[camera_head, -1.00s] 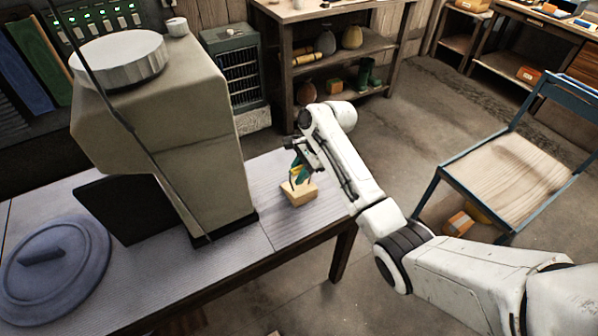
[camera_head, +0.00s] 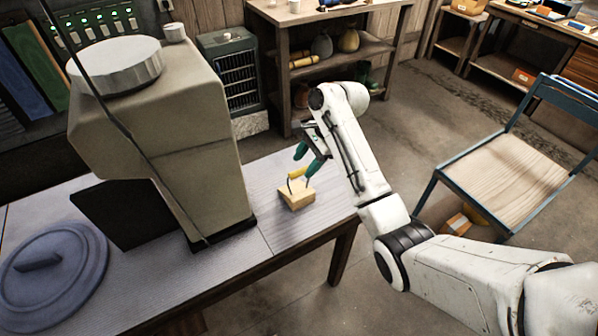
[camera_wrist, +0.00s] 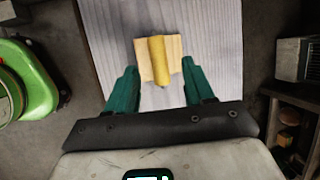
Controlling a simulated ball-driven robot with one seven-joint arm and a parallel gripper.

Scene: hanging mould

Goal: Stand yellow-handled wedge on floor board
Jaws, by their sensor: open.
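The yellow-handled wedge (camera_head: 297,194) is a pale wooden block with a yellow bar handle on top. It stands on the light grey board of the bench (camera_head: 262,197), near the bench's right end. My gripper (camera_head: 309,160) is above the wedge, with its green fingers spread and empty. In the wrist view the wedge (camera_wrist: 159,58) lies ahead of and between the open fingertips (camera_wrist: 158,78), apart from both. I cannot tell which surface is the floor board.
A large beige machine (camera_head: 165,130) stands on the bench left of the wedge. A round blue-grey lid (camera_head: 52,270) lies at the bench's left end.

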